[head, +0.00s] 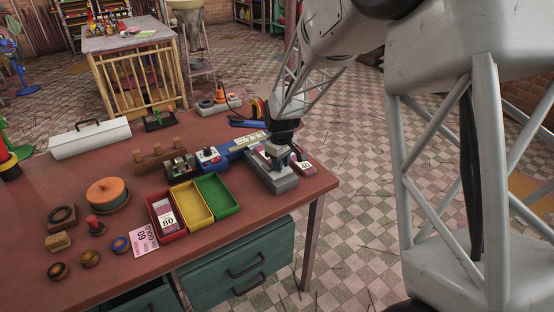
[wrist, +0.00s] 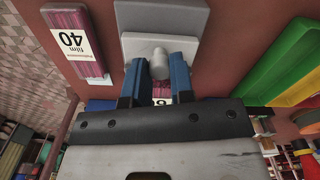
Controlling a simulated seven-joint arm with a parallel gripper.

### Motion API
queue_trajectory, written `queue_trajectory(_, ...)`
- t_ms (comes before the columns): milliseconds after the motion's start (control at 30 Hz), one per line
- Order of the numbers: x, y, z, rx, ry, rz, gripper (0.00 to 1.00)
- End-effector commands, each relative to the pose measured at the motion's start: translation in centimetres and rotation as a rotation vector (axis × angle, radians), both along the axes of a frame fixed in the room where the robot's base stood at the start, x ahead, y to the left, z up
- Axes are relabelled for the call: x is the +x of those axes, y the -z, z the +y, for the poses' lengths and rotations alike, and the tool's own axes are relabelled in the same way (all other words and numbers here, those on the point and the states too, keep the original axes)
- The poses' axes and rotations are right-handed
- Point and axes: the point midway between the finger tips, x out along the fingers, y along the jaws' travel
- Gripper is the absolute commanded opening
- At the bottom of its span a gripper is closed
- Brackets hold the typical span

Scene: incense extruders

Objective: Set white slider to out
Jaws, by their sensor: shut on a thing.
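The slider device is a grey block (head: 286,187) near the right end of the red table. Its pale grey body (wrist: 185,18) also shows at the top of the wrist view. A whitish rounded knob (wrist: 159,62), which looks like the white slider, stands up from it. My gripper (head: 279,160) is over the device, pointing down. In the wrist view its two blue fingers (wrist: 160,72) are closed on either side of the knob. The slider's track and any out mark are hidden or too small to read.
A dark red box with a "40" label (wrist: 75,42) lies close to the device, at its right in the head view (head: 303,164). Left of the device are green (head: 230,208), yellow (head: 184,217) and red (head: 178,237) trays. A blue device (head: 240,150) stands behind.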

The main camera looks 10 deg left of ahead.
Motion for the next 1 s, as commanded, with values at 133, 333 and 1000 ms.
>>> queue_trajectory(133, -1.0, -0.1, -1.0, 0.0, 0.0, 0.0, 0.0)
queue_trajectory(333, -1.6, 0.0, -1.6, 0.0, -0.001, 0.001, 0.0)
queue_trajectory(1000, -1.6, 0.0, -1.6, 0.0, 0.0, 0.001, 0.48)
